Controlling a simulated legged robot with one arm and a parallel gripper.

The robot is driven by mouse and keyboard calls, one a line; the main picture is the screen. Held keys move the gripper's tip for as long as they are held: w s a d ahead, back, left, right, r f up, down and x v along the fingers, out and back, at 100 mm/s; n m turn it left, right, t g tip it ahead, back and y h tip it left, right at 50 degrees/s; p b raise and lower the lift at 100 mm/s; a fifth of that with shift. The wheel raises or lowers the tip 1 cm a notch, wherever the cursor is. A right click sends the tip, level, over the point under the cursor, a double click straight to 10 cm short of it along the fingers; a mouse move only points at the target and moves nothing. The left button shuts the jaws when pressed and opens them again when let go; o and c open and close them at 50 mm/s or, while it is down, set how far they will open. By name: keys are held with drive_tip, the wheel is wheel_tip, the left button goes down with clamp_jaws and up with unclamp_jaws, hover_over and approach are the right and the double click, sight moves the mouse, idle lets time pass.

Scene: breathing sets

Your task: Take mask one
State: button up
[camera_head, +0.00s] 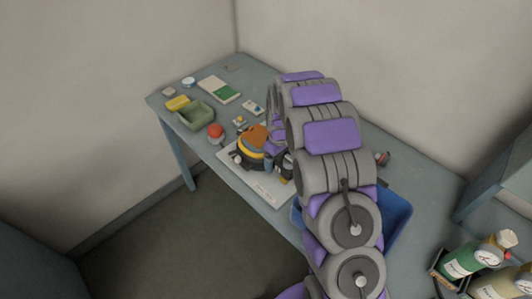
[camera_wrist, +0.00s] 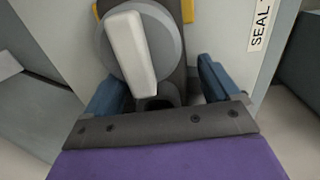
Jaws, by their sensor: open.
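A mask with an orange top, a yellow band and dark lower parts (camera_head: 253,140) lies on a pale board (camera_head: 240,176) at the table's front edge. My gripper (camera_head: 281,163) is just right of the mask, partly hidden by my arm. In the wrist view my gripper (camera_wrist: 160,78) is open, with its blue fingers to the left and right. Between and beyond them is a grey round part with a white bar (camera_wrist: 128,45), on a dark body with yellow edges. I cannot tell whether the fingers touch it. The board shows the printed word SEAL (camera_wrist: 261,22).
On the table (camera_head: 245,72) are a green tray (camera_head: 195,117), a yellow item (camera_head: 177,103), a red-topped item (camera_head: 215,132) and a green-and-white card (camera_head: 219,90). A blue bin (camera_head: 397,217) is partly behind my arm.

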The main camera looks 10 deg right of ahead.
drive_tip(key=shift+d, duration=0.25)
drive_tip(key=shift+c, duration=1.2)
drive_tip(key=shift+a+r, duration=0.1)
drive_tip(key=c, duration=1.1)
drive_tip(key=shift+c, duration=0.2)
